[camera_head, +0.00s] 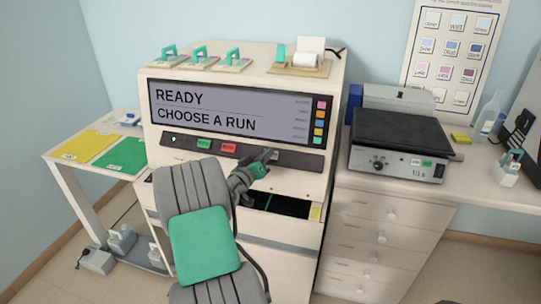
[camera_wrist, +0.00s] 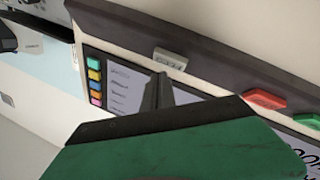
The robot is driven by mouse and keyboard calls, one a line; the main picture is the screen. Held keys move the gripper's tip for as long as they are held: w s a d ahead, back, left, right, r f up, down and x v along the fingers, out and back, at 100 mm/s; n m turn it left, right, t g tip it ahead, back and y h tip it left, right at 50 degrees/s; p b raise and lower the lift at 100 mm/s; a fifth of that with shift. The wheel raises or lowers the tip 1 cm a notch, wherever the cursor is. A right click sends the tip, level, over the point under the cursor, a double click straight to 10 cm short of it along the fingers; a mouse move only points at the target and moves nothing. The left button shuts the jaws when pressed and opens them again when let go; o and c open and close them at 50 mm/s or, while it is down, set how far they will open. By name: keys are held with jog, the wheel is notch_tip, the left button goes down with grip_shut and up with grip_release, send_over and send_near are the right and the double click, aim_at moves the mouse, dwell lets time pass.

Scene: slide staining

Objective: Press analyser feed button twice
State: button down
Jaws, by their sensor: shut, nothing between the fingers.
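The analyser (camera_head: 318,165) is a large cream cabinet. Its screen (camera_head: 200,108) reads "READY" and "CHOOSE A RUN". A dark control strip below the screen carries a green button (camera_head: 204,144) and a red button (camera_head: 228,149). A small grey button (camera_wrist: 170,58) with an unreadable label shows in the wrist view, on the same strip, beyond the red button (camera_wrist: 262,99). My gripper (camera_head: 270,154) is shut and empty, in front of the strip right of the red button. In the wrist view its fingertips (camera_wrist: 161,76) are close to the grey button; contact cannot be told.
A dark open slot (camera_head: 282,205) lies below the strip. Slide holders with green handles (camera_head: 200,56) and a printer (camera_head: 308,55) stand on top. A hotplate (camera_head: 400,140) is on the right bench. Yellow and green mats (camera_head: 88,145) lie on the left table.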

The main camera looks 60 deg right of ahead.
jog(key=shift+s+a+r+p, duration=0.15)
jog(key=shift+a+r+p, duration=0.2)
jog(key=shift+a+r, duration=0.55)
jog(key=shift+s+a+r+p, duration=0.15)
jog(key=shift+a+r+p, duration=0.2)
jog(key=shift+a+r, duration=0.5)
dwell(1.5)
